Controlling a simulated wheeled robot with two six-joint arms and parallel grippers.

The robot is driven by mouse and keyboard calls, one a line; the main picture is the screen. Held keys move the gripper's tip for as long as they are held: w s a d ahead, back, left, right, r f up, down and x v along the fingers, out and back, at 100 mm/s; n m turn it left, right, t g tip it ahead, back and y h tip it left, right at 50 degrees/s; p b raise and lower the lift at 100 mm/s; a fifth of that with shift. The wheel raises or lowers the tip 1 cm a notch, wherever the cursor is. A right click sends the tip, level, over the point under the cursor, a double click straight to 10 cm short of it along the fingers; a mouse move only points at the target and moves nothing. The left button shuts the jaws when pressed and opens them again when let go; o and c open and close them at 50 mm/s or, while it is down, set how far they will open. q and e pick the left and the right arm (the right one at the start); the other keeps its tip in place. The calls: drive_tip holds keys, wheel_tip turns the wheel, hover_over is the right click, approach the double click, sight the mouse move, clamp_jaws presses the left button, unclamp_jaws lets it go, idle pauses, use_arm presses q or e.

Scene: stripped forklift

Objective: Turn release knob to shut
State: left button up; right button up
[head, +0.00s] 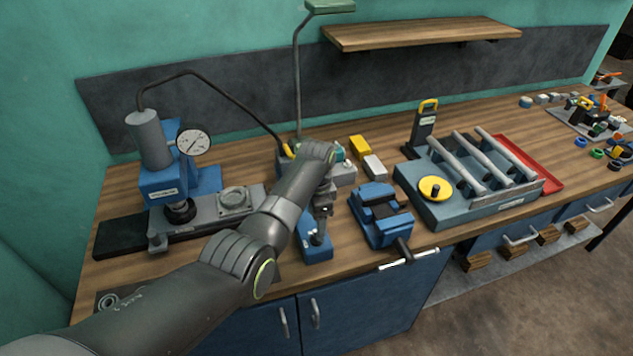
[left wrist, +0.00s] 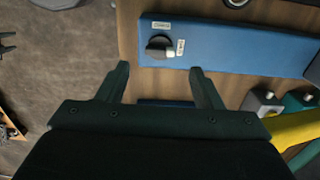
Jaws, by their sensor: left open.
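The release knob (left wrist: 158,46) is a round black knob with a bar grip on the end of a long blue pump body (left wrist: 235,46). Two small white labels sit beside it, one above and one to its right. In the head view the blue pump body (head: 316,251) lies on the bench below my left gripper (head: 321,212), and the knob (head: 317,238) shows near its front end. In the left wrist view my left gripper (left wrist: 159,70) is open and empty. Its two fingertips stand apart below the knob in the picture, not around it. My right gripper is not in view.
A blue press with a dial gauge (head: 194,142) stands to the left. A blue vise (head: 380,214) is close on the right, beyond it a grey fixture with a yellow handwheel (head: 436,188). Yellow (head: 360,147) and grey blocks lie behind. A hose arches over the bench.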

use_arm(q)
wheel_tip(320, 180, up, 12)
drive_tip(key=b, duration=0.2)
drive_tip(key=shift+f+b, duration=0.15)
drive_tip(key=shift+b, duration=0.15)
